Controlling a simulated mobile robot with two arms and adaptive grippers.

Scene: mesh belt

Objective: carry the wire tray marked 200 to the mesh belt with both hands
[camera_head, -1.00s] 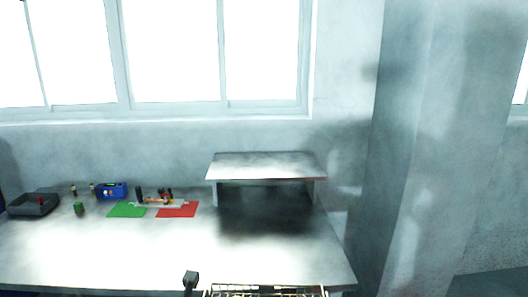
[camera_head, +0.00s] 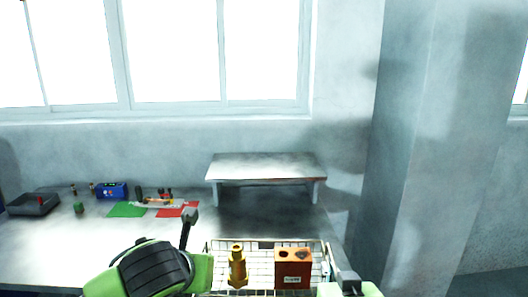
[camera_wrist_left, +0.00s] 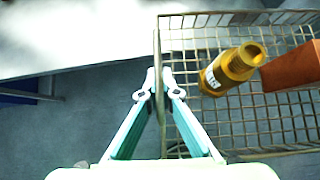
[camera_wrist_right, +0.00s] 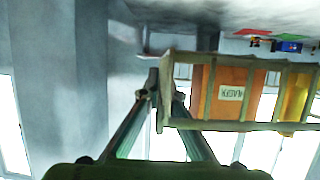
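The wire tray (camera_head: 258,246) is held up in front of me at the bottom of the head view, before the bench. It carries a brass fitting (camera_head: 237,268) and an orange-brown block (camera_head: 293,268). My left gripper (camera_head: 190,225) is at the tray's left side; in the left wrist view its fingers (camera_wrist_left: 160,86) close on the side wall. My right gripper (camera_head: 346,282) is at the right side; in the right wrist view its fingers (camera_wrist_right: 157,92) close on the tray's end. I cannot read a 200 mark. No mesh belt can be made out.
A metal bench (camera_head: 100,245) lies beyond the tray, with a raised shelf (camera_head: 265,165) at its right. Green (camera_head: 127,209) and red (camera_head: 172,211) mats, a blue box (camera_head: 111,191) and a dark tray (camera_head: 33,204) are on its left. A pillar (camera_head: 415,150) stands to the right.

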